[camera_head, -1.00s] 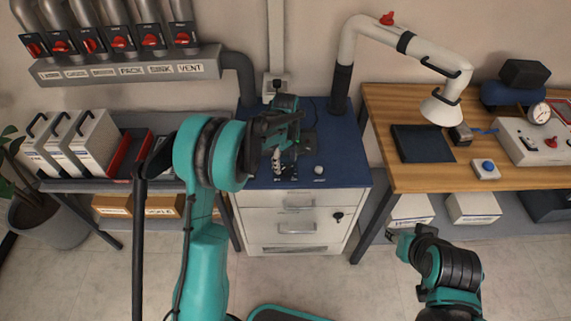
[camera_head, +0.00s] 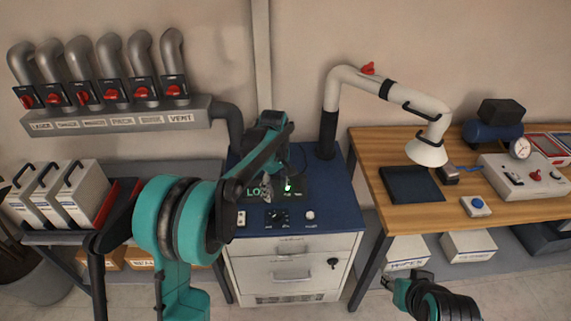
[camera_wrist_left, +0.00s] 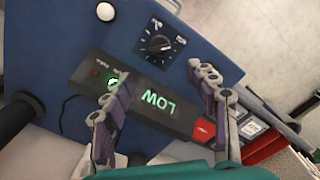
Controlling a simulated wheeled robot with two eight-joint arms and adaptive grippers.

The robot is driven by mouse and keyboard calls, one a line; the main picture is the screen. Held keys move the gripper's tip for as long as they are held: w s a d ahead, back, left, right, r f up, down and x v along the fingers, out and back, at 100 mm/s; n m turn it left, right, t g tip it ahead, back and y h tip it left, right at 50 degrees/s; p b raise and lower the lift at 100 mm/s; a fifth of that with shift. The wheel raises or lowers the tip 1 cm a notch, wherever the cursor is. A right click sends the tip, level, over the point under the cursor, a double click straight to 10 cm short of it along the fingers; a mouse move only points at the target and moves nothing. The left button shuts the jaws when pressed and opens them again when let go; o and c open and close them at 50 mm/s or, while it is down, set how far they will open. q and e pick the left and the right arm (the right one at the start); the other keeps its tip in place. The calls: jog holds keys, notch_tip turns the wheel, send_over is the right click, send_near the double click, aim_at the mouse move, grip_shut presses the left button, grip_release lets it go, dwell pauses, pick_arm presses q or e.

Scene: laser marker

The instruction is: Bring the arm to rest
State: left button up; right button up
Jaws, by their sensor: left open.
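My left arm reaches over the blue-topped cabinet (camera_head: 335,205), and its open, empty gripper (camera_head: 276,186) hangs above a dark display unit there. In the left wrist view the two fingers (camera_wrist_left: 160,76) stand apart over the display unit (camera_wrist_left: 135,82), which shows green "LOW" text, a green light and a red end piece. Whether a fingertip touches it I cannot tell. A black dial (camera_wrist_left: 159,45) and a white knob (camera_wrist_left: 105,12) sit beside it. My right gripper (camera_head: 388,283) is low at the right, over the floor; its fingers are too small to read.
White cases (camera_head: 80,190) stand at the left. Labelled pipes line the wall.

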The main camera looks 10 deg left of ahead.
pick_arm(q)
jog(key=s+r+m+t, duration=0.2)
jog(key=s+r+m, duration=0.2)
jog(key=s, duration=0.5)
jog(key=s+r+m+t, duration=0.3)
jog(key=s+r+m, duration=0.1)
jog(key=s, duration=0.6)
jog(key=s+f+m+t, duration=0.2)
jog(key=s+f+m, duration=0.1)
jog(key=s, duration=0.4)
jog(key=shift+s+f+m, duration=0.15)
jog(key=shift+s+m, duration=0.05)
jog(key=shift+m, duration=0.5)
